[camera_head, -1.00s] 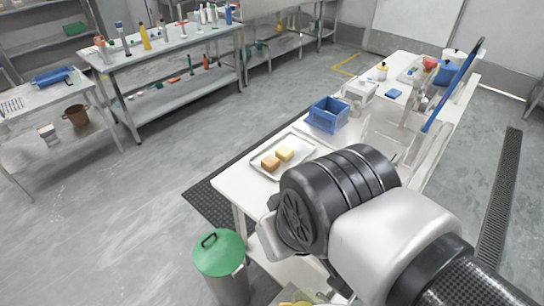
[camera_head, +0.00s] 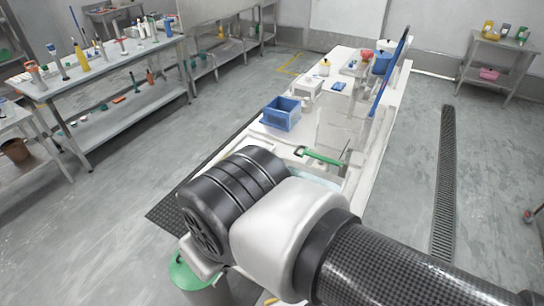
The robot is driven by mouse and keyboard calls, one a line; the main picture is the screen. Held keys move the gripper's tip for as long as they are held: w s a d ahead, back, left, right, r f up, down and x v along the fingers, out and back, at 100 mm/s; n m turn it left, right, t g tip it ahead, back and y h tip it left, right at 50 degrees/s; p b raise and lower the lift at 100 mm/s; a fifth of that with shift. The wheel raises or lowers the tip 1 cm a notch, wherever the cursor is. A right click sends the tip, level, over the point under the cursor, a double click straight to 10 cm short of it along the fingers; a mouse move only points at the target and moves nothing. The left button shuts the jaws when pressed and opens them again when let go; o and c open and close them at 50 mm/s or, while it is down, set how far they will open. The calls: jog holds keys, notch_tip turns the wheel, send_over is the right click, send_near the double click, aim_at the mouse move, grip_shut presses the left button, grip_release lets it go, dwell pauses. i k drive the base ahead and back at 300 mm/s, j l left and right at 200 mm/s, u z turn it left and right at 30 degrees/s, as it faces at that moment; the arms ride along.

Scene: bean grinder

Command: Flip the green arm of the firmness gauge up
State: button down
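A green bar (camera_head: 321,156), which looks like the green arm of the firmness gauge, lies low and nearly flat over the white worktable (camera_head: 309,135). A thin dark piece rises by its right end. The body of the gauge is hard to make out. My arm crosses the lower part of the view, and its black and silver wrist joints are left of and in front of the green bar. My gripper's fingers do not show, so its hold and its distance from the bar cannot be seen.
A blue bin (camera_head: 281,114) and a white box (camera_head: 305,90) stand on the table beyond the green bar. A long blue bar (camera_head: 389,72) rises steeply at the right edge. A green-lidded bin (camera_head: 186,276) stands below my wrist.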

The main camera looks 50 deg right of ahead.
aim_at(322, 159)
jog(key=i+j+u, duration=0.25)
jog(key=i+j, duration=0.55)
jog(key=j, duration=0.2)
jog(key=i+j+u, duration=0.3)
jog(key=i+j, duration=0.5)
jog(key=i+l+z, duration=0.2)
jog(key=i+z, duration=1)
jog(key=i+j+z, duration=0.15)
jog(key=i+z, duration=0.3)
jog(key=i+j+z, duration=0.25)
jog(key=z, duration=0.15)
jog(key=i+l+z, duration=0.3)
jog(key=z, duration=0.15)
jog(key=i+l+z, duration=0.25)
jog(key=z, duration=0.2)
jog(key=i+z, duration=0.9)
jog(key=k+j, duration=0.05)
